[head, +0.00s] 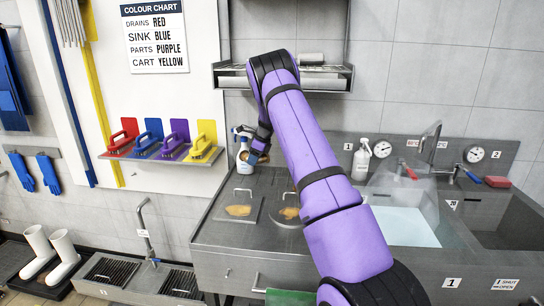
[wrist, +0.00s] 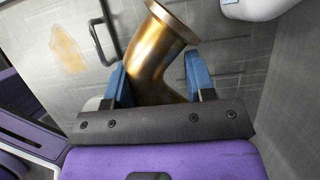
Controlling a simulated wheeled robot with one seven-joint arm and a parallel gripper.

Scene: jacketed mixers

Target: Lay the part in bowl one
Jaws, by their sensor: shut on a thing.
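The part is a brass-coloured bent pipe with a flanged end (wrist: 160,48) in the wrist view. My gripper (wrist: 153,82) is shut on it, with a blue finger on each side. In the head view my gripper (head: 257,154) is over the back left of the steel drainboard, beside a spray bottle (head: 244,148), and the part is hardly visible there. Bowl one (head: 400,222) is the sink basin at the right, marked 1, with pale blue liquid in it. A translucent sheet and my arm cover some of it. My gripper is well left of bowl one.
A second bowl (head: 505,222) is at the far right. Taps (head: 428,150), a white bottle (head: 361,160) and gauges stand behind the bowls. A shelf (head: 285,80) hangs above my gripper.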

